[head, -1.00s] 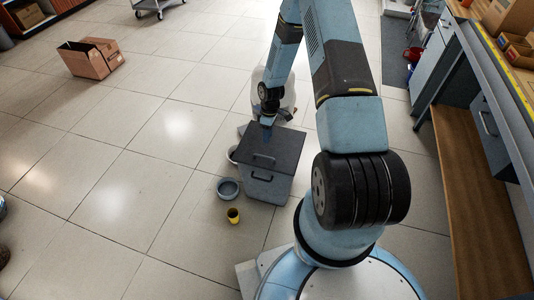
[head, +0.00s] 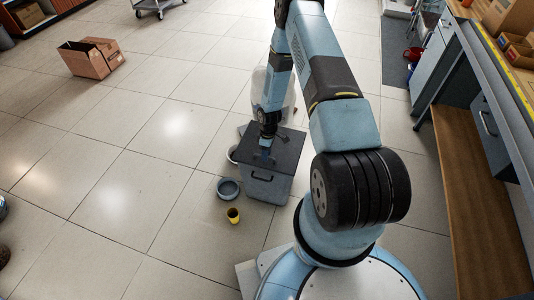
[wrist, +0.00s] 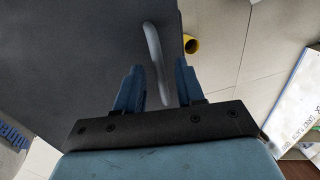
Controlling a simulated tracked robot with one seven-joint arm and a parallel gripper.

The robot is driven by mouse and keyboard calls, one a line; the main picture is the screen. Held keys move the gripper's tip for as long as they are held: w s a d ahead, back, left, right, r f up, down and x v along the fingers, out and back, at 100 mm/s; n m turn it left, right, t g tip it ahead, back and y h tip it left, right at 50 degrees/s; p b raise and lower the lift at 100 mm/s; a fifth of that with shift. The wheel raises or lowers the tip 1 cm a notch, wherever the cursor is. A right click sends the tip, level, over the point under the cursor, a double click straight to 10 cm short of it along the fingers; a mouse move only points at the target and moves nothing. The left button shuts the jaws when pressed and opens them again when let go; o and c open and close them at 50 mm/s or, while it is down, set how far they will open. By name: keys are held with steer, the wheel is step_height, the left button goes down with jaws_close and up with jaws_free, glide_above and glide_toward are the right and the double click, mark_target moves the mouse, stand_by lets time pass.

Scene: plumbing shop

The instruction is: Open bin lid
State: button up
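The bin (head: 266,188) is a grey box on the tiled floor, with a handle on its front. Its dark flat lid (head: 285,148) lies closed on top. In the wrist view the lid (wrist: 80,60) fills the left and middle, and its curved grey handle (wrist: 156,60) runs down between my fingers. My gripper (wrist: 158,88) is open, one blue finger on each side of the handle's lower end. I cannot tell whether the fingers touch it. In the head view my gripper (head: 266,153) is over the lid and hides its handle.
A blue-grey bowl (head: 228,189) and a yellow cup (head: 233,215) stand on the floor left of the bin. A pale rounded object stands behind it. A workbench (head: 460,190) lines the right. An open cardboard box (head: 91,58) lies far left; the floor between is clear.

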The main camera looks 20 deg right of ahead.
steer(key=shift+c, duration=0.4)
jaws_close()
stand_by(0.9)
